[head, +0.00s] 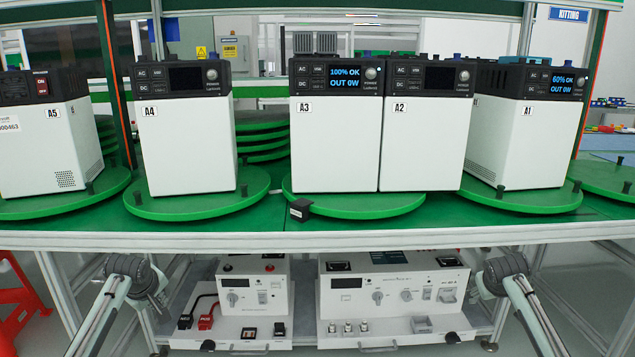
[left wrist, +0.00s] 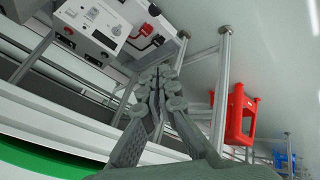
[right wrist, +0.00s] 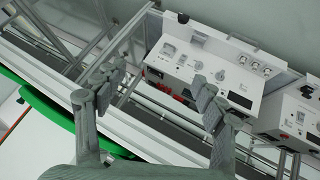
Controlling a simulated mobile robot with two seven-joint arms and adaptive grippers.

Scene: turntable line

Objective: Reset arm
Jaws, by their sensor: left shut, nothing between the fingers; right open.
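My left gripper (head: 152,297) is low at the left in the head view, in front of the bench and below the green table top. In the left wrist view its fingers (left wrist: 160,78) are together, with nothing between them. My right arm is low at the right in the head view. In the right wrist view my right gripper (right wrist: 158,76) has its fingers spread wide apart and empty. Both grippers are clear of the units on the turntables.
White units A5 (head: 40,150), A4 (head: 187,150), A3 (head: 335,150), A2 (head: 425,150) and A1 (head: 515,145) stand on green turntables. A small black block (head: 299,209) sits at the front edge. Test instruments (head: 395,292) stand on the lower shelf. A red stand (left wrist: 234,115) is at the left.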

